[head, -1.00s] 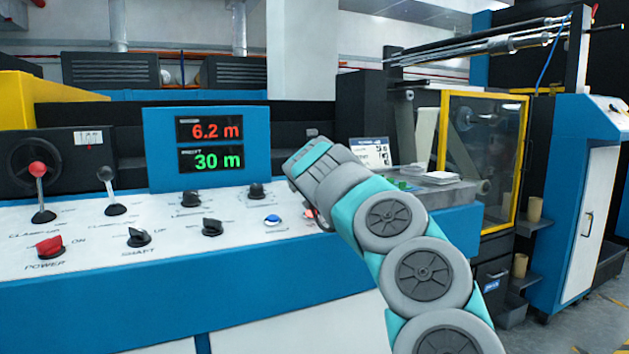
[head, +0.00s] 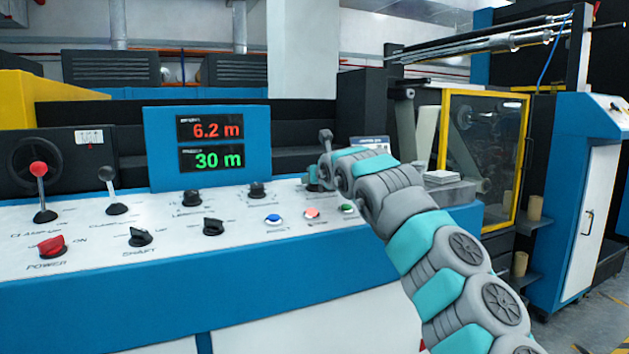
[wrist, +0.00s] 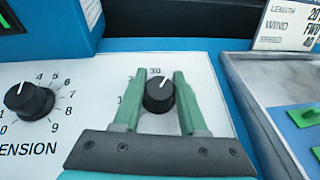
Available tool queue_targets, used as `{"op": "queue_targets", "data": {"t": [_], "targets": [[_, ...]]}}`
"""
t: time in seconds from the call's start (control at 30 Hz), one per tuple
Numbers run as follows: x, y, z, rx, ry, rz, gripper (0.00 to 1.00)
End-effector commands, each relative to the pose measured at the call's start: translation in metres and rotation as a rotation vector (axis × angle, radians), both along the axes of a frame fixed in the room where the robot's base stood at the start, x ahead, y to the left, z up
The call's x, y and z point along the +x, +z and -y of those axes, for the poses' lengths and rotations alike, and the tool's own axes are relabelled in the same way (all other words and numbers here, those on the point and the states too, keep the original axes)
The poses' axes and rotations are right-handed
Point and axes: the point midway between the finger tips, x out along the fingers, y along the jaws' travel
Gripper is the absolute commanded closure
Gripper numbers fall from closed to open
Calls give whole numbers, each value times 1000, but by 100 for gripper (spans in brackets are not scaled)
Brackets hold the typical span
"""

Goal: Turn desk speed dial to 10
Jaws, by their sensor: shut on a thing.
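In the wrist view, the two teal fingers of my gripper (wrist: 160,72) are shut on a black round dial (wrist: 160,95), one finger on each side. Its white pointer line points up and slightly right, close to a printed mark that looks like 30. The fingers hide most of its scale and its name. In the head view, my gripper (head: 318,178) is at the back right of the white sloped panel (head: 80,270), and the dial cannot be made out there.
A second black dial (wrist: 28,100), labelled "...ENSION", is left of the gripper. Blue (head: 273,219), red (head: 312,213) and green (head: 347,208) buttons lie in front of it. A display (head: 209,143) reads 6.2 m and 30 m. A printed card (wrist: 287,25) is at upper right.

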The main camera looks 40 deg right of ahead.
Motion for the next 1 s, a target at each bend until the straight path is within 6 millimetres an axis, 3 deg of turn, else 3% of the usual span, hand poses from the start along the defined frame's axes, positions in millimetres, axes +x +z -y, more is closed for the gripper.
{"op": "queue_targets", "data": {"t": [1.0], "targets": [[0, 3, -1, -56, 322, -5, 100]]}}
